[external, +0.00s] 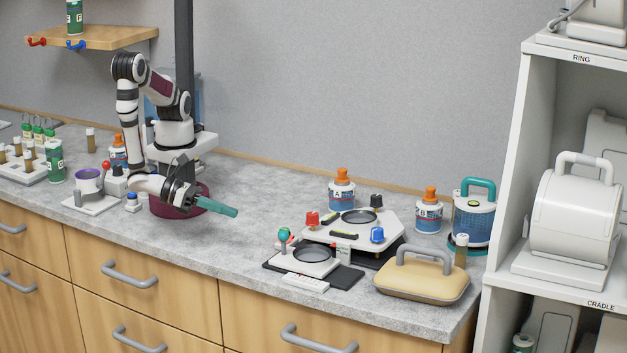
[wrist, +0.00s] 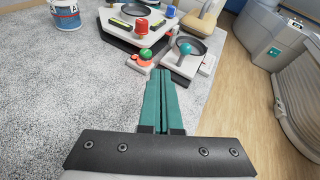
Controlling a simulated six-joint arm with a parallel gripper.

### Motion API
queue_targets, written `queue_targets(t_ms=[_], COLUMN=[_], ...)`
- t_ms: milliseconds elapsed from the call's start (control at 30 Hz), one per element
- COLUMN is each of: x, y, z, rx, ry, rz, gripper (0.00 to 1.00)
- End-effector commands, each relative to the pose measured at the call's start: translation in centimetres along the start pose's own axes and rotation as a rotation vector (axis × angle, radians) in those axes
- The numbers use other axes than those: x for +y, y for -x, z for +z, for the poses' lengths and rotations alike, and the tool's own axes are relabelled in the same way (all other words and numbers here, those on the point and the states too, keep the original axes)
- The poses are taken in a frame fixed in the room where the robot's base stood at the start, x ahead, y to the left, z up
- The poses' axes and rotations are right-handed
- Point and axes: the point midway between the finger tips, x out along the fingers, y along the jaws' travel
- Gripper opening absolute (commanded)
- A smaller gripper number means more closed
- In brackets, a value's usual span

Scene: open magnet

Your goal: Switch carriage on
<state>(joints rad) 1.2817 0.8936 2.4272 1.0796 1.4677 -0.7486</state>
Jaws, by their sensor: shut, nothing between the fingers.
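My gripper (external: 233,211) has teal fingers, pressed together and empty, held above the counter to the left of the white devices. In the wrist view its fingers (wrist: 162,75) point toward a green button (wrist: 146,53) on a red-orange base, with a gap between. Beside that button is a low white unit with a round dark dish (wrist: 194,44) and a teal ball-topped lever (wrist: 184,48). In the external view this low unit (external: 314,255) sits in front of a white hexagonal device (external: 345,236). I cannot tell which part is named carriage; no such label is legible.
The hexagonal device carries a red knob (external: 312,218) and a blue knob (external: 377,235). A beige handled case (external: 422,280) lies at its right. Bottles A (external: 341,195) and B (external: 428,215) stand behind. Counter between my gripper and the devices is clear. A white shelf (external: 505,180) rises at right.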

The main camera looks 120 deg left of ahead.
Motion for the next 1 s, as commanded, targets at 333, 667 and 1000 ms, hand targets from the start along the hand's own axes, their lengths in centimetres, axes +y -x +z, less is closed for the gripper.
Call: queue_targets(t_ms=[333,667,1000], x=[-1.1,-1.4,-3.1], y=[3.2,1.2,-6.0], z=[-0.9,-0.7,-0.1], rx=[-0.110,-0.109,-0.108], ry=[-0.195,-0.192,-0.190], rz=[-0.225,-0.216,-0.215], gripper=[0.00,0.00,0.00])
